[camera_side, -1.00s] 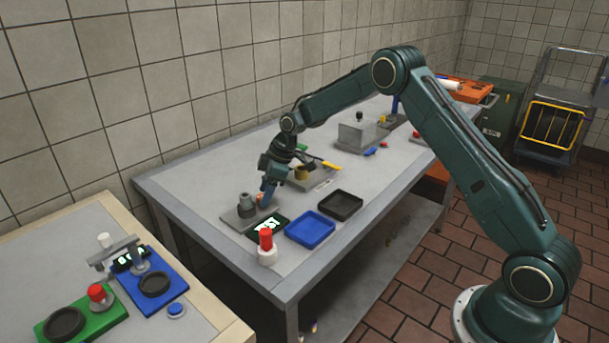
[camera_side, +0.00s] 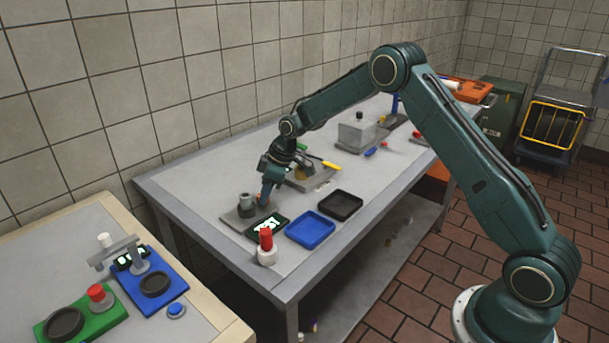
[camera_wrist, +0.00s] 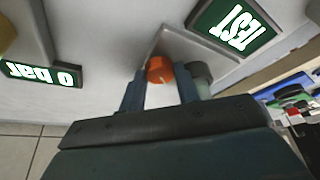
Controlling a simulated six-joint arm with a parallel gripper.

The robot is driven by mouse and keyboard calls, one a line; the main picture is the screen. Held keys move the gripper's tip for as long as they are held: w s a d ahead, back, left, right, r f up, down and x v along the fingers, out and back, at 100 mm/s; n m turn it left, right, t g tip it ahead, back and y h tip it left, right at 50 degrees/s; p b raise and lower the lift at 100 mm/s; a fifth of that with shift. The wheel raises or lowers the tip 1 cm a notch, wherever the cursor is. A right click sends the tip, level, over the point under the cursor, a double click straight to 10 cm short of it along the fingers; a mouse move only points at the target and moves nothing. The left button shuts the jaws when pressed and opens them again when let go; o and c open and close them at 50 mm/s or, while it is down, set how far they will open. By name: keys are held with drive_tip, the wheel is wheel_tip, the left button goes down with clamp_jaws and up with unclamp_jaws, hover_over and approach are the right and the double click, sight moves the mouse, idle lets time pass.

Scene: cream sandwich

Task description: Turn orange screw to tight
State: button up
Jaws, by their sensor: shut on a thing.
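The orange screw (camera_wrist: 160,70) sits on a grey base plate (camera_wrist: 185,45), seen between my fingertips in the wrist view. My gripper (camera_wrist: 160,90) is shut on the orange screw, one finger on each side of it. In the side view my gripper (camera_side: 266,198) points down at the plate (camera_side: 236,219), and the screw is mostly hidden behind the fingers. A grey cylindrical fitting (camera_side: 246,204) stands on the same plate, just left of the gripper. A dark display reading "TEST" (camera_wrist: 235,24) lies beside the plate.
A red-capped white bottle (camera_side: 267,249), a blue tray (camera_side: 310,230) and a black tray (camera_side: 341,205) stand near the front edge. A second display reads "0 bar" (camera_wrist: 42,74). A second plate with a brass part (camera_side: 304,173) lies behind my gripper.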

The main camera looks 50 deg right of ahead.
drive_tip(key=shift+m, duration=0.7)
drive_tip(key=o, duration=1)
drive_tip(key=shift+a, duration=0.1)
drive_tip(key=shift+n, duration=0.3)
